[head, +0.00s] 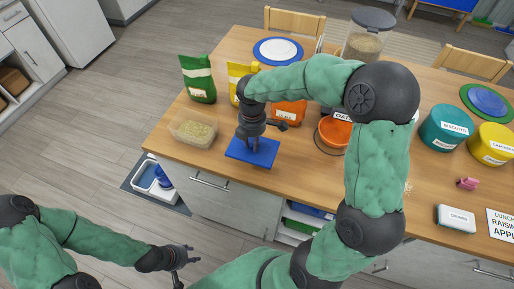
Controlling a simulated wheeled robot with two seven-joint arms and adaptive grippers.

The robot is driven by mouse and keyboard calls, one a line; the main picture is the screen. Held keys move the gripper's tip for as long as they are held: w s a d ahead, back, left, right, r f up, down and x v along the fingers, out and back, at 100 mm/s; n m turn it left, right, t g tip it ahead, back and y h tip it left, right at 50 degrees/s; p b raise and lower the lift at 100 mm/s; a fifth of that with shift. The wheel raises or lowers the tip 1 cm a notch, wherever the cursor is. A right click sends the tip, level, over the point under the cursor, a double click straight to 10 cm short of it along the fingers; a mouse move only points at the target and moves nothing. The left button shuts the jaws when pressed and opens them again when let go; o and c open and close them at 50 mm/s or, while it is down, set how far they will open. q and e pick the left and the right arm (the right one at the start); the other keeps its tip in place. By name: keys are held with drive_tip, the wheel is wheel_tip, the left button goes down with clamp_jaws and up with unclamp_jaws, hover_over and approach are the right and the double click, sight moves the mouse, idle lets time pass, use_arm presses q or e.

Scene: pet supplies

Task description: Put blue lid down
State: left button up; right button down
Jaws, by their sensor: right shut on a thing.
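The blue lid (262,158) is a flat rectangle near the front edge of the wooden table (225,120), left of the middle. My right gripper (250,141) points down and is shut on the lid from above. The lid looks level, at or just over the tabletop; I cannot tell whether it touches. The gripper hides part of its far side. My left gripper (189,264) is low at the lower left, off the table in front of the cabinet, with its fingers apart and empty.
A clear container of pale food (194,132) stands left of the lid. Green (198,78), yellow (236,72) and orange (289,113) bags stand behind. An orange bowl (334,135) is to the right, partly behind my arm. Teal (446,127) and yellow (492,144) tins stand far right.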

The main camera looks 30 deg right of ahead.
drive_tip(key=d+f, duration=0.1)
drive_tip(key=w+d+f, duration=0.1)
drive_tip(key=f, duration=0.1)
drive_tip(key=shift+w+d+f+b, duration=0.15)
drive_tip(key=shift+w+b, duration=0.05)
drive_tip(key=shift+b, duration=0.1)
drive_tip(key=shift+f+b, duration=0.55)
drive_tip(key=shift+f, duration=1)
drive_tip(key=shift+f, duration=0.1)
drive_tip(key=c, duration=1)
unclamp_jaws()
wheel_tip(320, 180, up, 12)
drive_tip(key=p, duration=0.3)
